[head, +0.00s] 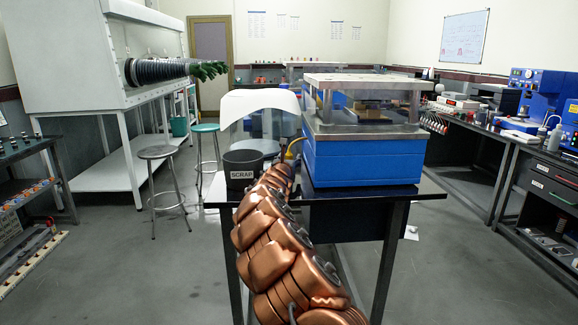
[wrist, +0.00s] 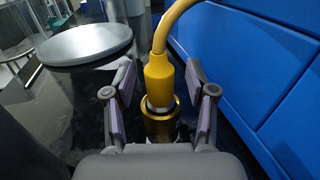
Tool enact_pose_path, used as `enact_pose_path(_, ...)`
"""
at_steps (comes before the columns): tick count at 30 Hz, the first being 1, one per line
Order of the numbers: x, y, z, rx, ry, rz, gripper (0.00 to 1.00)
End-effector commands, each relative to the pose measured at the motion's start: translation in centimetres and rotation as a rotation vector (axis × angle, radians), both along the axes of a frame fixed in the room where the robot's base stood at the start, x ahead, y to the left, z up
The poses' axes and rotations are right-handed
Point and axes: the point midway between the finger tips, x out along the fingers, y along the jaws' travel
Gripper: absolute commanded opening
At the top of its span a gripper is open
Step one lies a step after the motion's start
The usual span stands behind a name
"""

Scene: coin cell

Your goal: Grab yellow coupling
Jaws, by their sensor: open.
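The yellow coupling (wrist: 160,80) is in the middle of the wrist view. It stands upright on a brass-coloured fitting (wrist: 159,128), and a yellow hose curves up from its top to the right. My gripper (wrist: 160,92) is open, with one finger on each side of the coupling. I see gaps between the pads and the coupling, so they do not touch it. In the head view my copper-coloured arm reaches toward the table and hides most of the coupling; a bit of yellow hose (head: 294,146) shows beside the blue machine.
The blue machine (head: 362,160) stands close on the right of the coupling. A black SCRAP bin (head: 241,170) stands at the left on the dark table (head: 425,188). A round grey disc (wrist: 88,44) lies left of my gripper in the wrist view. Stools stand left of the table.

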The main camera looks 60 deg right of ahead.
Motion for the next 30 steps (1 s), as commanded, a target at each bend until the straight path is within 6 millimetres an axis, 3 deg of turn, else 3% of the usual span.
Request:
enact_pose_path(3, 0.01, 0.02, 0.02, 0.000, 0.000, 0.000, 0.55)
enact_pose_path(19, 0.00, 0.02, 0.05, -0.001, -0.001, 0.000, 0.00)
enact_pose_path(30, 0.02, 0.03, 0.13, -0.001, -0.001, 0.000, 0.00)
